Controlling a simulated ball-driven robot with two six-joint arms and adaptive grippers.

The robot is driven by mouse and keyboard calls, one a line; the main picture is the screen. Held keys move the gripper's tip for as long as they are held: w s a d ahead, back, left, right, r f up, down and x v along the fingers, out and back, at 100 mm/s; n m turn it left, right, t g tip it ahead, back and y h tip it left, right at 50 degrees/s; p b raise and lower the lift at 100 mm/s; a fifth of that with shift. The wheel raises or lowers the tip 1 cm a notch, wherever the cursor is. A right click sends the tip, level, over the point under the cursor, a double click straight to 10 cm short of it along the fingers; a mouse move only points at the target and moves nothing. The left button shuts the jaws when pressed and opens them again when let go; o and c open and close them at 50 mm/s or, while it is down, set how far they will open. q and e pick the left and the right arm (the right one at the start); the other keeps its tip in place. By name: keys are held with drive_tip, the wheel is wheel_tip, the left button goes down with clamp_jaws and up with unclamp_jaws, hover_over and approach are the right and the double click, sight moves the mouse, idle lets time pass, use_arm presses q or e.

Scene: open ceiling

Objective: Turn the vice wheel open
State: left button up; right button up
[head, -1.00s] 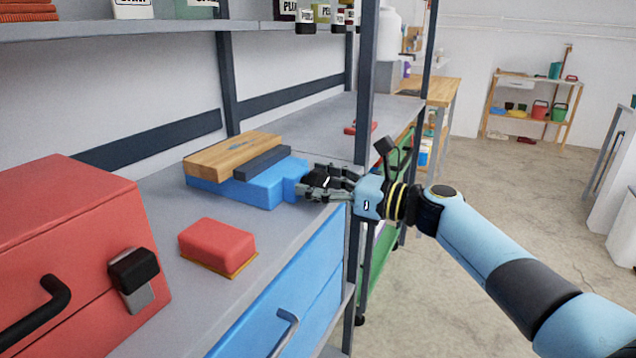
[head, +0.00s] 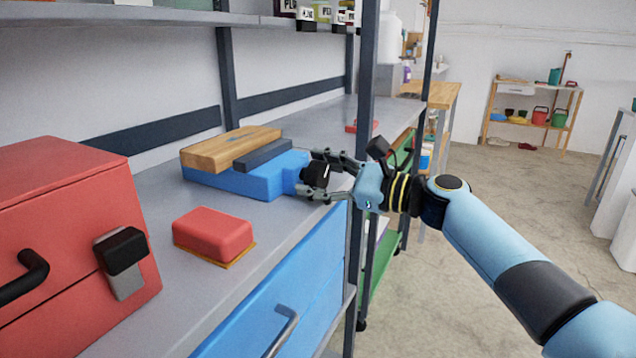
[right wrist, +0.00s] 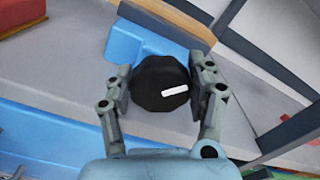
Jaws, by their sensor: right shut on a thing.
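The blue vice (head: 250,183) lies on the grey shelf top, with a wooden block (head: 230,149) and a dark jaw bar (head: 263,155) on it. Its black wheel (head: 316,175) is on the near right end. The right wrist view shows the wheel (right wrist: 160,83) face-on, with a white mark pointing right and slightly up. My right gripper (head: 322,178) has one finger on each side of the wheel and is shut on it; it also shows in the right wrist view (right wrist: 162,84). My left gripper is not in view.
A red sponge-like block (head: 213,234) lies on the shelf top nearer me. A red toolbox (head: 70,240) stands at the left. A dark shelf post (head: 367,100) rises close behind my right gripper. Blue drawers (head: 285,290) are below.

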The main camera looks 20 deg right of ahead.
sight(318, 163)
drive_tip(key=shift+f+n, duration=0.1)
drive_tip(key=shift+n, duration=0.5)
drive_tip(key=shift+b, duration=0.3)
drive_tip(key=o, duration=1.1)
drive_tip(key=shift+o, duration=0.2)
wheel_tip(318, 163, up, 10)
drive_tip(key=shift+r, duration=0.1)
